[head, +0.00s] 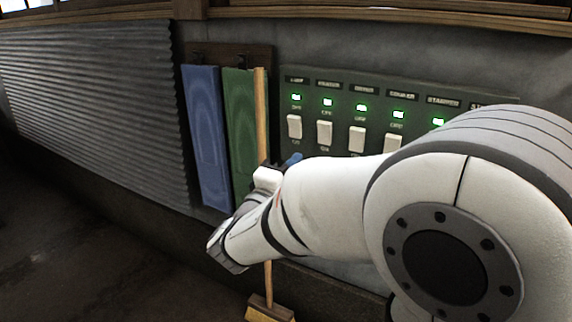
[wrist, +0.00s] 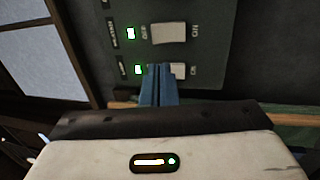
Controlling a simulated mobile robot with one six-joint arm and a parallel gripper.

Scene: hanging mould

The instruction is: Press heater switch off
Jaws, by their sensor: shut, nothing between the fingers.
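A dark green switch panel (head: 310,95) on the wall carries a row of white rocker switches, each under a lit green light. Its small labels are blurred; the second seems to read heater, above the second switch from the left (head: 324,132). That switch shows in the wrist view (wrist: 168,33) with its light lit. My gripper (head: 293,158) is below the leftmost switch (head: 294,126). In the wrist view the blue fingers (wrist: 160,72) are together, empty, and overlap part of that leftmost switch (wrist: 179,70). Whether they touch it I cannot tell.
A broom (head: 262,115) stands close behind my gripper, left of the panel. Blue (head: 205,130) and green (head: 237,120) boards hang beside it. A corrugated sheet (head: 90,100) covers the wall at left. My arm hides the panel's right part.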

